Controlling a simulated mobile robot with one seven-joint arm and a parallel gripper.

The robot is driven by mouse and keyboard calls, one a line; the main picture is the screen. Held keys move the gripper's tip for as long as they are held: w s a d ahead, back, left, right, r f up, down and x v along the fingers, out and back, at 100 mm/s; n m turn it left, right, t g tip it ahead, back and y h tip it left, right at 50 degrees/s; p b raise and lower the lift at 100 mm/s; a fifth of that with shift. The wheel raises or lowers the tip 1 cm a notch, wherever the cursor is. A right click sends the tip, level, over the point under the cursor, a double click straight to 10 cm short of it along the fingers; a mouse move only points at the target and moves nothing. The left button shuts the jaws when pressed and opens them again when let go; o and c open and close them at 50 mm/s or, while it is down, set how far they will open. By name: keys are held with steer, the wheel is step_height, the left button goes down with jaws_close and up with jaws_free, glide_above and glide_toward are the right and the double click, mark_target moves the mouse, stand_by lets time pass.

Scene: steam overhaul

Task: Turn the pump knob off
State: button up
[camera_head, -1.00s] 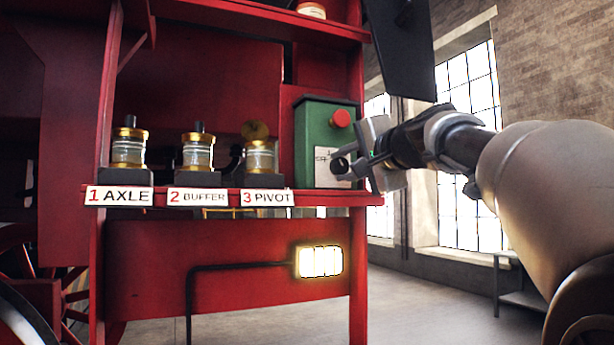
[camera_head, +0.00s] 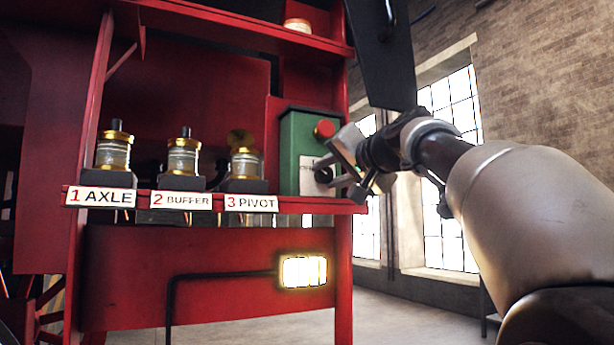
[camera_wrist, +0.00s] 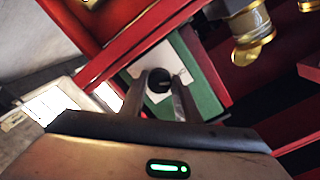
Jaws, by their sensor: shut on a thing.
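The pump knob (camera_head: 323,175) is a small black knob on a white label plate on the front of the green pump box (camera_head: 290,150). In the wrist view the knob (camera_wrist: 159,81) sits between my two finger tips. My gripper (camera_head: 328,175) reaches in from the right and is shut on the knob, with the hand tilted. Which way the knob points is too small and too covered to tell. A red round button (camera_head: 325,129) is on the box above the knob.
The red shelf (camera_head: 310,206) bears the box and three glass-and-brass oilers, AXLE (camera_head: 113,155), BUFFER (camera_head: 183,160) and PIVOT (camera_head: 244,165), left of my gripper. A dark panel (camera_head: 385,60) hangs above my arm. A lit lamp (camera_head: 303,271) is below.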

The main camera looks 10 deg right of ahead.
steer(key=shift+r, duration=0.15)
steer(key=o, duration=1)
steer(key=shift+o, duration=0.2)
steer(key=v, duration=1.7)
steer(key=shift+s+b, duration=0.2)
steer(key=shift+b, duration=0.2)
steer(key=shift+f, duration=0.2)
